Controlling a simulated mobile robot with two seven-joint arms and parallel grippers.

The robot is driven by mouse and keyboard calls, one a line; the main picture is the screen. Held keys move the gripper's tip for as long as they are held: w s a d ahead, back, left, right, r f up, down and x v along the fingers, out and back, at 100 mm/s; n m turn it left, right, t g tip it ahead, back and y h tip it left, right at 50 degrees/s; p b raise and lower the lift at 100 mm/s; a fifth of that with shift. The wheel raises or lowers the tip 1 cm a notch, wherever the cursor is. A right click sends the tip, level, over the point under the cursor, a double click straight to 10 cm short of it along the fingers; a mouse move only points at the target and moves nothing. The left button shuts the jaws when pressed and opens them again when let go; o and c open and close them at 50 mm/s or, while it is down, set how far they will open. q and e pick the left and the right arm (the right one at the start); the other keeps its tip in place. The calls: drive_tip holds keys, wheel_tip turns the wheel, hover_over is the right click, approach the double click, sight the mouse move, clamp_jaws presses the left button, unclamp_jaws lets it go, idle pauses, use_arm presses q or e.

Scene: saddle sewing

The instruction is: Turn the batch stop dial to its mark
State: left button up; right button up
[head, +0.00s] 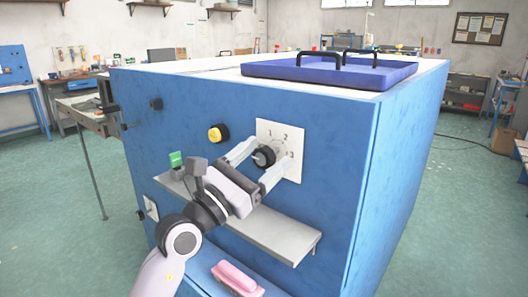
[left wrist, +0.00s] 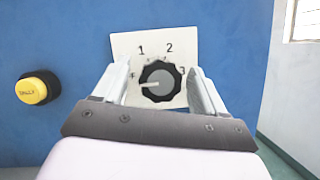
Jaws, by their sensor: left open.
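The batch stop dial (head: 264,157) is a black ribbed knob with a grey face on a white square plate (head: 292,137) on the blue cabinet's front. In the left wrist view the dial (left wrist: 160,84) has a white pointer line aimed left, slightly downward, toward a partly hidden label. The plate (left wrist: 178,42) carries the numerals 1, 2 and 3 around the knob. My left gripper (head: 268,152) is open, with one finger on each side of the dial. In the left wrist view a small gap shows between each finger and the knob. My right gripper is out of view.
A yellow button (head: 218,133) sits left of the dial. A grey shelf (head: 270,236) juts out below, with a green-topped item (head: 176,159) near its left end. A pink-handled object (head: 237,278) lies lower down. A blue tray (head: 330,69) rests on the cabinet top.

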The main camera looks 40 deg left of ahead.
use_arm(q)
drive_tip(key=shift+w+r, duration=0.1)
drive_tip(key=shift+w, duration=0.25)
drive_tip(key=c, duration=1)
